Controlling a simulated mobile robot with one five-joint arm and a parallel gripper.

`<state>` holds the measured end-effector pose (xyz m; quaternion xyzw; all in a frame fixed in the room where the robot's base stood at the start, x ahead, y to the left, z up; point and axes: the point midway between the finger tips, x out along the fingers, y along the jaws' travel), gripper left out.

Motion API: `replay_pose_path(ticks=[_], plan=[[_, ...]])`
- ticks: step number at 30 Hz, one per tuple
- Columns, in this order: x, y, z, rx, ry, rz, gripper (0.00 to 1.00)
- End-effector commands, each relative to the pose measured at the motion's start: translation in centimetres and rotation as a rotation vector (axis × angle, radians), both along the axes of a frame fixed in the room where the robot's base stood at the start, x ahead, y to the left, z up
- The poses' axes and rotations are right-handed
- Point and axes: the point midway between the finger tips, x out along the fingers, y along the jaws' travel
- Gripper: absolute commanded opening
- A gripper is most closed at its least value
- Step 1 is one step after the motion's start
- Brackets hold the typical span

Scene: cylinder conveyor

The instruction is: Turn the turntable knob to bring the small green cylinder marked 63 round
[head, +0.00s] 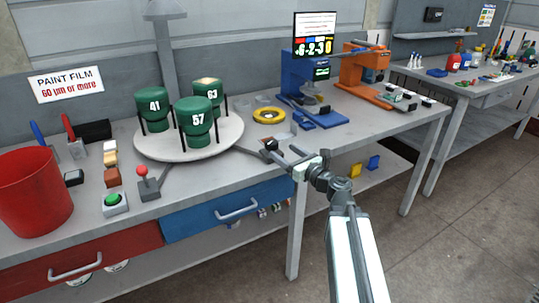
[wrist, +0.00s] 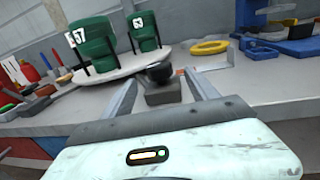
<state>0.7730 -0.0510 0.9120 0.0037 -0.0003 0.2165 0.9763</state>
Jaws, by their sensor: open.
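The white round turntable (head: 165,151) carries three green cylinders on the bench. The cylinder marked 63 (head: 209,88) stands at the back right, partly behind the one marked 57 (head: 200,123) at the front; the one marked 41 (head: 155,108) is at the left. The wrist view shows the 57 cylinder (wrist: 94,45) and the 63 cylinder (wrist: 144,33). A black knob (wrist: 159,71) on a grey block sits at the bench's front, right of the turntable. My gripper (wrist: 162,78) is open, its fingers either side of the knob, with gaps visible. Finger contact is not seen.
A yellow ring (head: 269,115) lies behind the knob. Blue (head: 310,95) and orange (head: 362,68) devices stand further right. A red-topped lever (head: 145,179), a green button (head: 114,199) and a red bin (head: 34,192) are at the left. The bench's front right is fairly clear.

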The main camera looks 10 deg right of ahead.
Motion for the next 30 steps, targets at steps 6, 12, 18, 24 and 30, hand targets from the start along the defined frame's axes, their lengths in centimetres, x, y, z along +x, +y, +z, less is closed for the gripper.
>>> replay_pose_path(ticks=[6,12,18,24,30], plan=[[1.2,0.6,0.2,-0.003,0.000,0.004,0.68],[4.5,2.2,0.2,-0.005,0.000,0.006,0.68],[7.0,3.5,0.1,-0.006,-0.001,0.006,0.68],[7.0,3.7,0.1,-0.007,-0.001,0.006,0.68],[7.0,3.7,0.1,-0.007,-0.001,0.007,0.23]])
